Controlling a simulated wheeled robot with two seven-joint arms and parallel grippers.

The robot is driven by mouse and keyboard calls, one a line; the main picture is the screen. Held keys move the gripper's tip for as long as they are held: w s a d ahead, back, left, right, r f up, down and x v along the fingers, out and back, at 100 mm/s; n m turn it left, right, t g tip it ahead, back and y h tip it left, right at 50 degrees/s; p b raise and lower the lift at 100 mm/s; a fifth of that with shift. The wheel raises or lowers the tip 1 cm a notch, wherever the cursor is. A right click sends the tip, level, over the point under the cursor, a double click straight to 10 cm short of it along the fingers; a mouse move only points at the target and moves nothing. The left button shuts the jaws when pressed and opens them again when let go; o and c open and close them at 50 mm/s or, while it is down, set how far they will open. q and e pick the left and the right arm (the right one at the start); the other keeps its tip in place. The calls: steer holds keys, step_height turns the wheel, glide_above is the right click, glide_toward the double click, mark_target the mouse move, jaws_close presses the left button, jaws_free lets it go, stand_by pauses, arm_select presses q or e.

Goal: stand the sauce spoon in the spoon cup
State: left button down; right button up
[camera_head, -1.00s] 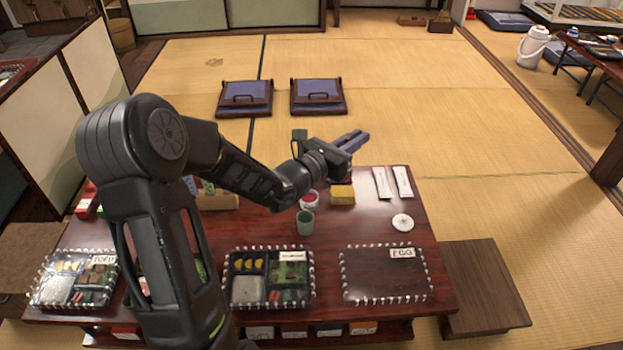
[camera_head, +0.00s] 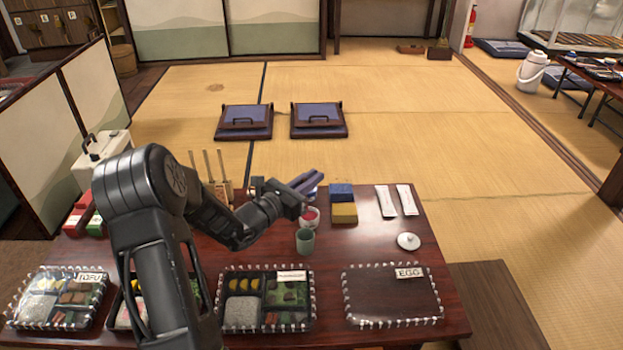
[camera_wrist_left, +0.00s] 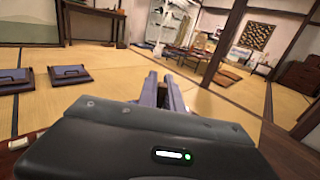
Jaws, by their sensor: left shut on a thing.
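My left gripper (camera_head: 306,182) is above the far middle of the dark red table, its fingers pointing up and to the right. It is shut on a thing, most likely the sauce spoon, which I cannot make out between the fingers. In the left wrist view the two purple fingers (camera_wrist_left: 160,92) lie close together, with the spoon hidden. A small green cup (camera_head: 305,242), which looks like the spoon cup, stands upright and seems empty, below the gripper in the picture. A bowl of red sauce (camera_head: 310,217) stands just behind it. My right gripper is out of view.
Blue and yellow blocks (camera_head: 343,213), white packets (camera_head: 408,199) and a white lid (camera_head: 408,241) lie to the right. Lunch boxes (camera_head: 267,299) and an empty EGG tray (camera_head: 350,310) line the front. Upright sticks (camera_head: 208,166) and a white box (camera_head: 103,152) stand at the left.

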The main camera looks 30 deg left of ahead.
mark_target(308, 213)
arm_select(q)
step_height(308, 213, down, 11)
steer(key=b, duration=0.8)
steer(key=shift+f, duration=0.1)
stand_by(0.4)
steer(key=c, duration=1.4)
jaws_free()
steer(key=shift+c, duration=0.2)
steer(key=shift+s+a, duration=0.1)
steer(key=shift+s, duration=0.55)
steer(key=s+p, duration=0.2)
steer(key=s, duration=0.4)
steer(key=shift+s+a+p, duration=0.25)
steer(key=shift+a+p, duration=0.05)
steer(key=shift+a, duration=0.1)
